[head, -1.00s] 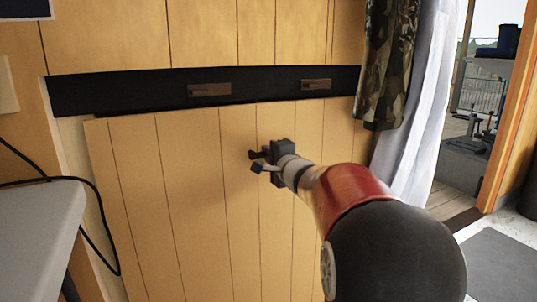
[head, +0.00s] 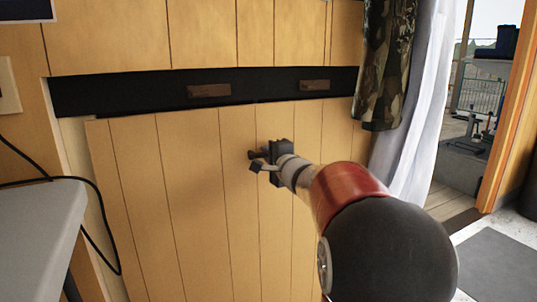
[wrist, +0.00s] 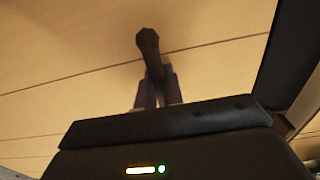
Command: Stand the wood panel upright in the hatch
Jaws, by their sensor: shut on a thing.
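The wood panel (head: 185,200) is a large sheet of light boards standing nearly upright in the hatch. The hatch (head: 150,93) shows as a dark strip above the panel's top edge, with a pale margin at its left side. The wrist view shows both fingers around the dark handle (wrist: 148,42) against the boards. The panel's bottom edge is out of view.
A grey tabletop (head: 40,225) with a black cable (head: 100,250) is close at the left. A camouflage garment (head: 385,70) and a white curtain (head: 420,110) hang at the right of the hatch. Beyond them is an open doorway (head: 465,150).

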